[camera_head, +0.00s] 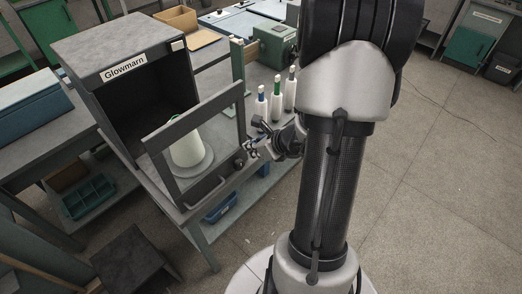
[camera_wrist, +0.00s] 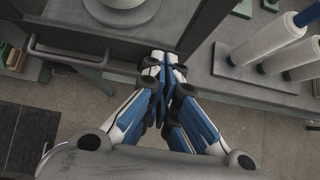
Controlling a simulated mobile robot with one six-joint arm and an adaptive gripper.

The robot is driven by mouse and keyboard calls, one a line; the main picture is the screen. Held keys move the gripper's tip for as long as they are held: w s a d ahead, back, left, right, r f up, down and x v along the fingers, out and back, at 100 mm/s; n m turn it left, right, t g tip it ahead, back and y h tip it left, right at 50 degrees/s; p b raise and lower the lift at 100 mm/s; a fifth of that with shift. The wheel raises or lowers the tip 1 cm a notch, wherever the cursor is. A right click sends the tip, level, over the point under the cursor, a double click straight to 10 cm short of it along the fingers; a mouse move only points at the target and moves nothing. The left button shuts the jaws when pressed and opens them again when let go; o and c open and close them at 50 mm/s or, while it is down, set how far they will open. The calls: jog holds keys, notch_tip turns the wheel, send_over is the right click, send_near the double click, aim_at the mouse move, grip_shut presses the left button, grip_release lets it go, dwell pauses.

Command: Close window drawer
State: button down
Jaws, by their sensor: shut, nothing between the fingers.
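The window drawer (camera_head: 155,146) is a dark grey frame standing out in front of the open dark box labelled Glowmarn (camera_head: 90,50). A white cone (camera_head: 187,146) on a round grey plate (camera_head: 205,166) shows through the frame's opening. The plate's edge also shows at the top of the wrist view (camera_wrist: 122,12). A bar handle (camera_wrist: 65,62) sits on the drawer's front. My gripper (camera_head: 249,149) is at the right side of the frame, near its lower right corner. In the wrist view my gripper (camera_wrist: 165,60) is shut and empty, its tips at the frame's dark edge. I cannot tell whether they touch it.
Several white spools (camera_head: 276,98) stand on a plate right of the frame, close to my gripper; two show in the wrist view (camera_wrist: 265,40). A green machine (camera_head: 275,42) stands behind them. A dark stool (camera_head: 135,262) is at the lower left. The floor at the right is clear.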

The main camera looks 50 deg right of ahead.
jog(key=shift+w+a+f, duration=0.1)
jog(key=shift+w, duration=1.05)
jog(key=shift+w+f, duration=0.1)
jog(key=shift+w, duration=1)
